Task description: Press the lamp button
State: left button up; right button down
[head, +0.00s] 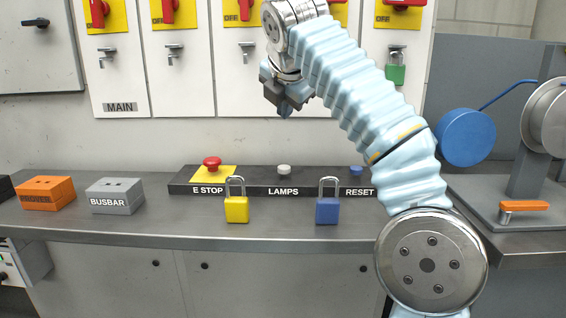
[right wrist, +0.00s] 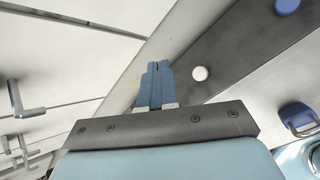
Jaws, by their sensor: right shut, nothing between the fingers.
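The lamp button is a small white round button (head: 284,169) above the LAMPS label on a dark control strip (head: 240,188). In the right wrist view the white button (right wrist: 200,73) shows just right of the fingertips. My right gripper (head: 284,108) is above the strip, over the button in the picture and apart from it. Its blue fingers (right wrist: 157,68) are shut with nothing between them. My left gripper is not in view.
A red E STOP button (head: 212,162) and a blue RESET button (head: 356,171) flank the lamp button. A yellow padlock (head: 236,208) and a blue padlock (head: 327,209) stand in front of the strip. Switch cabinets (head: 180,70) hang behind.

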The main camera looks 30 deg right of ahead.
jog(key=b, duration=0.1)
send_over(285, 169)
notch_tip(285, 169, down, 8)
jog(key=shift+d+r, duration=0.1)
jog(key=shift+r, duration=0.15)
jog(key=shift+f+b, duration=0.55)
jog(key=shift+f, duration=0.05)
jog(key=shift+f, duration=0.1)
dwell(1.7)
jog(key=shift+f, duration=0.35)
